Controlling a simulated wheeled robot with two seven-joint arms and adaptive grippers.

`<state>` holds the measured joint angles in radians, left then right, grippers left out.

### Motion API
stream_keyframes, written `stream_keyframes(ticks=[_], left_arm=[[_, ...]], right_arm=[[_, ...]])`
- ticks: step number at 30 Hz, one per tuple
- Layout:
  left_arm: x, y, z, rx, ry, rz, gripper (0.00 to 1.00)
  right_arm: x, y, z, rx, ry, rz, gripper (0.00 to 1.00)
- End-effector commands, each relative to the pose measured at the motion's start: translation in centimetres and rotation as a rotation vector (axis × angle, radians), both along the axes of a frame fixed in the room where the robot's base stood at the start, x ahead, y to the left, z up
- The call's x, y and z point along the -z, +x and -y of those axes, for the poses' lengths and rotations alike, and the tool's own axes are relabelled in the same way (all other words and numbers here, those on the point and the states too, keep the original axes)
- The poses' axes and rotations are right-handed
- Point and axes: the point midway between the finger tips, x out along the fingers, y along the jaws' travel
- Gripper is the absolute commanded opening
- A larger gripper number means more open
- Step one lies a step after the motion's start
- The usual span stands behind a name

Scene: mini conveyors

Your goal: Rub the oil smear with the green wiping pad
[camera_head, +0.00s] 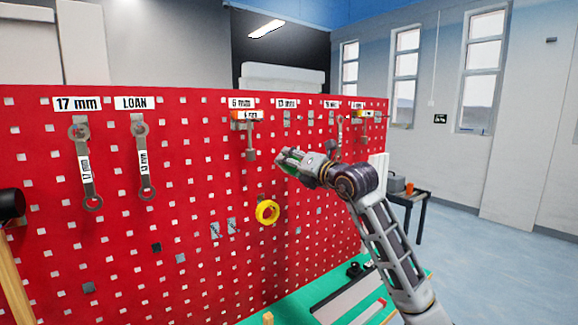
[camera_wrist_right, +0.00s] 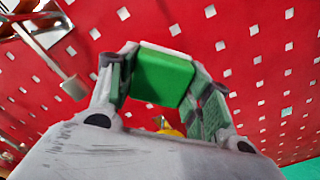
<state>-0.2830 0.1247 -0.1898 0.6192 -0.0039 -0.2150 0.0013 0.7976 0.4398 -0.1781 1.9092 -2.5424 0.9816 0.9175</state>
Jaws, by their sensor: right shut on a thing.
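The green wiping pad (camera_wrist_right: 163,75) is a green block with a pale edge, held between the fingers of my right gripper (camera_wrist_right: 165,82) in the right wrist view. In the head view my right gripper (camera_head: 296,163) is in front of the red pegboard (camera_head: 110,235), with a bit of green showing at its fingers. Whether the pad touches the board I cannot tell. I cannot pick out the oil smear for sure in either view. My left gripper is not in view.
Wrenches (camera_head: 85,168) hang under size labels. A yellow ring (camera_head: 267,211) hangs on the board below my right gripper. A green bench top (camera_head: 290,306) is at the bottom. A dark small table (camera_head: 424,197) stands at right, with open floor beyond it.

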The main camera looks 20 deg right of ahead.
Motion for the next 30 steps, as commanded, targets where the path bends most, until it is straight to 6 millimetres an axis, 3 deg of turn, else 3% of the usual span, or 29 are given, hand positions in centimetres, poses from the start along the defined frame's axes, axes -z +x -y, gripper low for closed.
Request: stream_keyframes(ticks=[9, 30], left_arm=[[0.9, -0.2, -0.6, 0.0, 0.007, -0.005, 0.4], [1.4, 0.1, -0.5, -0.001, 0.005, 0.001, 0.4]], right_arm=[[0.1, -1.7, 0.6, -0.001, 0.0, 0.001, 0.3], [0.1, -3.0, 1.2, 0.001, 0.0, 0.001, 0.3]])
